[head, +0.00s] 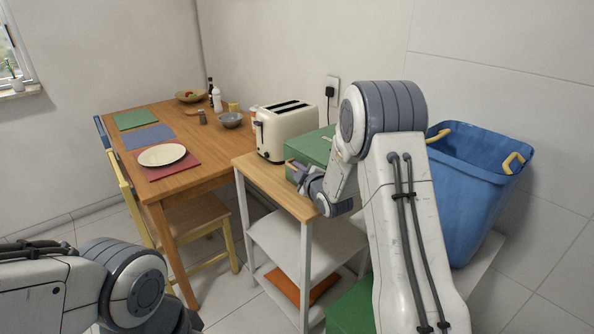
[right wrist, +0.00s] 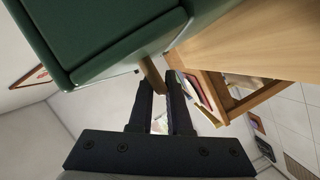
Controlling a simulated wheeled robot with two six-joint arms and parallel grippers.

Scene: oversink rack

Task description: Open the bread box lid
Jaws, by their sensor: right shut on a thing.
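The green bread box (head: 312,146) stands on the wooden top of a shelf cart, partly hidden behind my right arm. In the right wrist view its dark green body (right wrist: 95,35) fills the upper left, with a seam along the lid. A small wooden handle (right wrist: 152,76) sticks out from the lid. My right gripper (head: 298,172) is at the front of the box. In the right wrist view its fingers (right wrist: 160,95) are shut on the handle. The lid looks down, but a small gap cannot be ruled out. My left gripper is out of view.
A cream toaster (head: 284,130) stands beside the box on the cart top (head: 262,174). A dining table (head: 186,185) with place mats, a plate (head: 162,155) and bowls is to the left. A blue bin (head: 470,195) stands to the right.

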